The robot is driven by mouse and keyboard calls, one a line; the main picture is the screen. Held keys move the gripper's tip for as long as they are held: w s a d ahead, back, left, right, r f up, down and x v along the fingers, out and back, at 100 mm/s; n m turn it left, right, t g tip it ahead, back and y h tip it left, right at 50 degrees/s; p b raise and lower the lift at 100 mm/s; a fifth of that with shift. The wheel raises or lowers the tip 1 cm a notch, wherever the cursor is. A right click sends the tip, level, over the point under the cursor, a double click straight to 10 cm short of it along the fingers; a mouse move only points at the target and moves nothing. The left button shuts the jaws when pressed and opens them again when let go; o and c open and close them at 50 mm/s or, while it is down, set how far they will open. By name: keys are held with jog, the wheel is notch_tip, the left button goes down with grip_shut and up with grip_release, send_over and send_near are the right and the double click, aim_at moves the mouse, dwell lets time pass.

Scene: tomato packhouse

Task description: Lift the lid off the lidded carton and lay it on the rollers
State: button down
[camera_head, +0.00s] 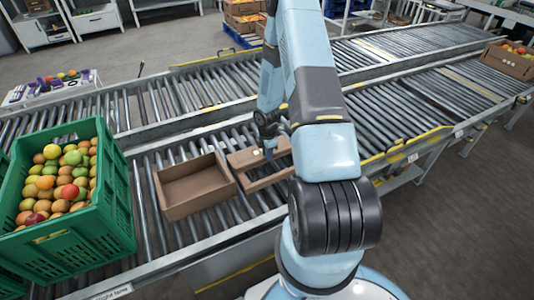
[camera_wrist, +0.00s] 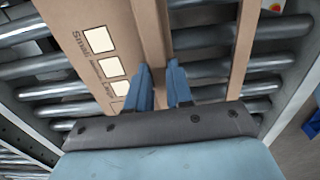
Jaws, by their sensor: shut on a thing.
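The carton (camera_head: 168,204) stands open and empty on the rollers (camera_head: 148,215) in the head view. The brown cardboard lid (camera_head: 266,182) is just to its right, off the carton, low over or on the rollers. I cannot tell whether it rests fully on them. In the wrist view the lid (camera_wrist: 75,18) shows a printed side with white label squares and a raised edge. My gripper (camera_wrist: 159,68) is shut on that edge, one finger on each side. In the head view my gripper (camera_head: 266,146) is at the lid's far part, partly hidden by my arm.
A green crate (camera_head: 75,250) full of tomatoes stands at the left on the conveyor. A second roller line (camera_head: 190,95) runs behind. Another carton (camera_head: 508,62) with produce is far right. Bare rollers lie right of the lid, partly behind my arm.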

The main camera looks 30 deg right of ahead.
jog(key=c, duration=0.9)
grip_release()
jog(key=shift+c, duration=0.2)
jog(key=shift+c, duration=0.3)
jog(key=shift+c, duration=1.3)
jog(key=shift+r, duration=3.05)
